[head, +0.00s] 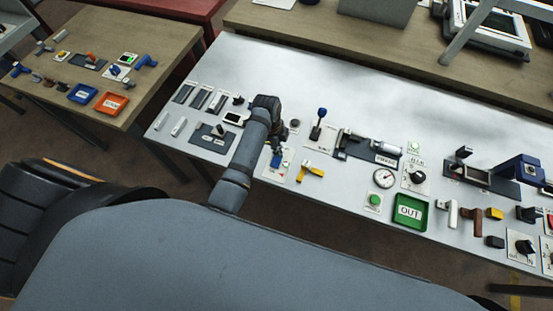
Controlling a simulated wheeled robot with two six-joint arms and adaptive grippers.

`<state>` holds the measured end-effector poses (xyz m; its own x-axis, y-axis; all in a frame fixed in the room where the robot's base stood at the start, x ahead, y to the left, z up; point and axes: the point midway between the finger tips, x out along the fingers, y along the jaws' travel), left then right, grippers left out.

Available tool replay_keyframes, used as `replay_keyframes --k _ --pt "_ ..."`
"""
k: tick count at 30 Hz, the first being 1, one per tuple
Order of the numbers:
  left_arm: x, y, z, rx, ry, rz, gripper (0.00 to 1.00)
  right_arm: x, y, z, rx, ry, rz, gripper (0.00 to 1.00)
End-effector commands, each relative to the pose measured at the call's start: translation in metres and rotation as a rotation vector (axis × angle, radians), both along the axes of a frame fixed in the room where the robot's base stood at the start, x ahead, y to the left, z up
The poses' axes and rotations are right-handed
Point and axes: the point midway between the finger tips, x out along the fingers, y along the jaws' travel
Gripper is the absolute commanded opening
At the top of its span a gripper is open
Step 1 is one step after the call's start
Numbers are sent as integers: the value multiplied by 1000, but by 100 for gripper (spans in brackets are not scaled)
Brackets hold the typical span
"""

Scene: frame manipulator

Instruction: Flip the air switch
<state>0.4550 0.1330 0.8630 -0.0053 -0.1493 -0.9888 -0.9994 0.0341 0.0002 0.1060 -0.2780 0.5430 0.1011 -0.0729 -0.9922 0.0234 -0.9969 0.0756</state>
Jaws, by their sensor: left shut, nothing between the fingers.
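The white panel table holds a row of switches and controls. No label that I can read marks the air switch, so I cannot tell which item it is. My left gripper (277,147) points down over the row, beside the blue arm link. It is shut and looks empty, close above a small blue and red item on a pale plate (279,163). The gripper partly hides this item, and I cannot tell whether they touch. A lever with a blue knob (320,114) stands upright to the right. My right gripper is not in view.
A yellow-handled part (311,171), a round gauge (384,178) and a green OUT tray (410,211) lie to the right. A dark-based lever (213,136) is to the left. The table's back strip (350,90) is clear.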

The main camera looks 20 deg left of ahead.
Motion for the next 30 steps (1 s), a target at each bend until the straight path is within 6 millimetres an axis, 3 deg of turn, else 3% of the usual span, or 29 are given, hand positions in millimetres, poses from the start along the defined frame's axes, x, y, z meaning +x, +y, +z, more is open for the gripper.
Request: replay_keyframes --k 30 --pt "0 0 -13 0 0 0 0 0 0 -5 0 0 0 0"
